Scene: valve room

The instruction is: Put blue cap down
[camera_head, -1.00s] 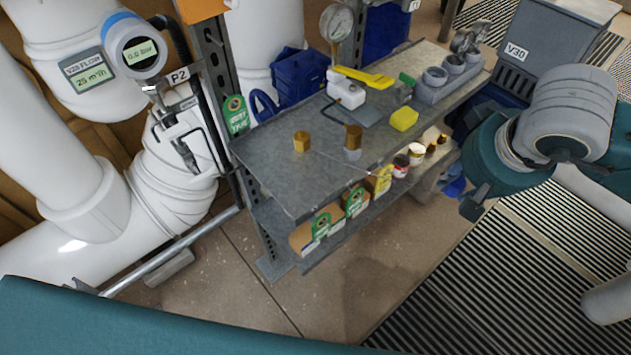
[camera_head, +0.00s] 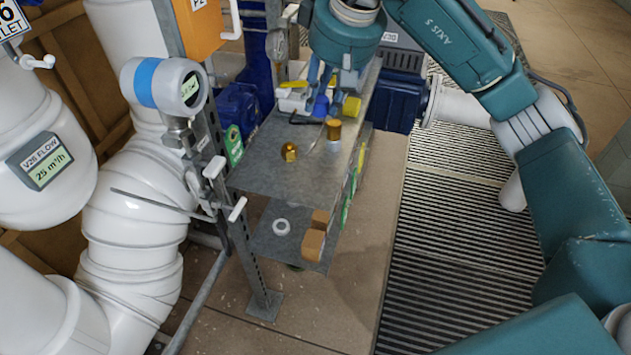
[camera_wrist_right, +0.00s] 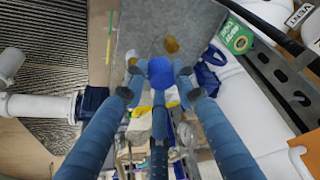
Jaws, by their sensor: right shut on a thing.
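The blue cap (camera_head: 320,107) is between the fingers of my right gripper (camera_head: 323,95). In the head view it is over the far part of the metal shelf top (camera_head: 250,172). It also shows in the right wrist view (camera_wrist_right: 160,72), where the fingers of my right gripper (camera_wrist_right: 158,80) close round it. The grey shelf top (camera_wrist_right: 150,30) shows beyond the cap. I cannot tell whether the cap touches the surface. My left gripper is not in view.
Two brass fittings, one nearer (camera_head: 289,151) and one farther (camera_head: 333,130), stand on the shelf top. A yellow block (camera_head: 351,107) is right beside the gripper. A blue bin (camera_head: 238,108) and white pipes (camera_head: 130,230) are at left. The near shelf top is bare.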

